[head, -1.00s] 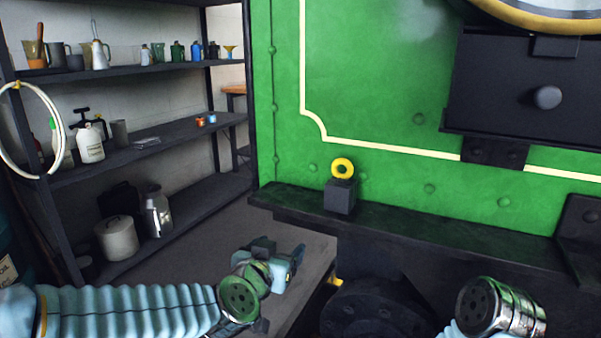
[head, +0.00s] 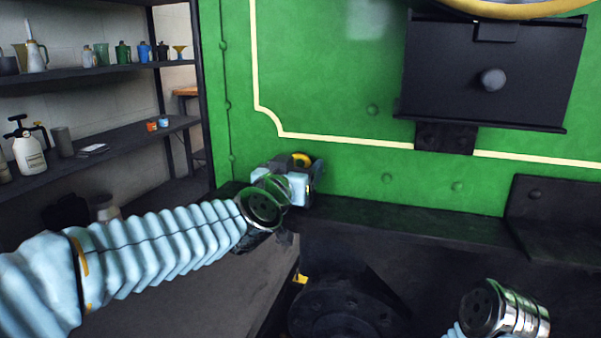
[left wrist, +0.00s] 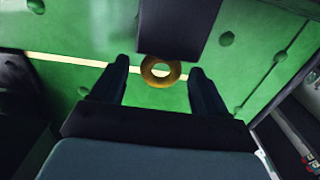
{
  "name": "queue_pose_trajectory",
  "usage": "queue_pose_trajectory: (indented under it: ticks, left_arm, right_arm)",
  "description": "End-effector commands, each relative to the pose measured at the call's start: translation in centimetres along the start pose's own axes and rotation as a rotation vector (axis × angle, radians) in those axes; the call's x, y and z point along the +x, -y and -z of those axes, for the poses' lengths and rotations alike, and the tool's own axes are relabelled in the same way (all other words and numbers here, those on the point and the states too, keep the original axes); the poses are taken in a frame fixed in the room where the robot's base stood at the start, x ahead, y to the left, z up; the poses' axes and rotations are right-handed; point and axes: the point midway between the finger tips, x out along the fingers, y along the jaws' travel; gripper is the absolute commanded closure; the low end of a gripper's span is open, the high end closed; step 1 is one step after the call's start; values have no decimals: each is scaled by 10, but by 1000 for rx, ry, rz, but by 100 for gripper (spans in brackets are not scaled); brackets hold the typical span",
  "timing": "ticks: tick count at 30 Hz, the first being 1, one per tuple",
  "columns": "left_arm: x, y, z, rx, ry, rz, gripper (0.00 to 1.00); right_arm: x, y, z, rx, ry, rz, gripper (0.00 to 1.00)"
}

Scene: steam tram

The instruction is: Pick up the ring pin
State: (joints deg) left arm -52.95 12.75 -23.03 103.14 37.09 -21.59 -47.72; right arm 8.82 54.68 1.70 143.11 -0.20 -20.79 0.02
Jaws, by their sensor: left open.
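The ring pin shows as a yellow ring (head: 302,159) at the green wall above the dark ledge, partly hidden behind my left gripper (head: 290,183). In the left wrist view the ring (left wrist: 160,71) lies between the tips of the two dark fingers of my open left gripper (left wrist: 158,67). A gap shows on each side, so the fingers do not grip it. The dark block (left wrist: 172,28) at the ring shows in the left wrist view but is mostly hidden in the head view. My right gripper is out of view; only my right wrist shows at the bottom right.
The dark ledge (head: 400,222) runs along the green wall (head: 345,90). A black box with a knob (head: 493,80) juts out at the upper right. Shelves (head: 110,147) with bottles and cans stand at the left. The ledge right of my left gripper is clear.

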Motion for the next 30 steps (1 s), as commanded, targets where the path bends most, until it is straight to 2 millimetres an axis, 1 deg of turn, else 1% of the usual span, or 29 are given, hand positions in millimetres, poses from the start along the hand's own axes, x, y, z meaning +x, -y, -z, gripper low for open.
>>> queue_pose_trajectory:
  ticks: [1, 4, 7, 12, 23, 24, 30]
  left_arm:
    - [8, 0, -2, 3, 1, 1, 26]
    - [19, 1, -1, 2, 0, 2, 26]
    - [23, 0, -1, 2, 1, 0, 26]
    - [23, 0, 0, 1, 0, -1, 26]
    - [22, 0, 0, 1, 0, -1, 81]
    - [22, 0, 0, 1, 0, 0, 84]
    - [22, 0, 0, 1, 0, 0, 84]
  right_arm:
    - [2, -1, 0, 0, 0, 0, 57]
    - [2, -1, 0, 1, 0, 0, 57]
    - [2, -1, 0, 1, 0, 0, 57]
    - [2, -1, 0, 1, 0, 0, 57]
    - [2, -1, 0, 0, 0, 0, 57]
    - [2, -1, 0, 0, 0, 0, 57]
    - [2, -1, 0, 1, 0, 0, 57]
